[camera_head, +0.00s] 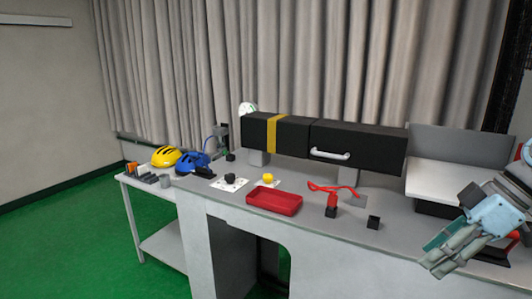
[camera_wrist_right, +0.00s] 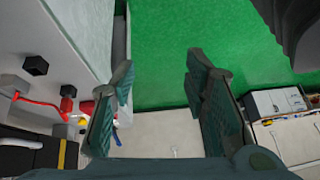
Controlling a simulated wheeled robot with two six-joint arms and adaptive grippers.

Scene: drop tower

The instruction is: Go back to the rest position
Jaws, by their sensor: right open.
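My right gripper (camera_head: 445,250) hangs at the right of the head view, near the front edge of the grey bench (camera_head: 330,229). In the right wrist view its two fingers (camera_wrist_right: 160,85) are spread apart with nothing between them. Green floor and a pale wall show beyond the fingers. My left gripper is in neither view.
Yellow (camera_head: 166,156) and blue helmets (camera_head: 193,162) are at left.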

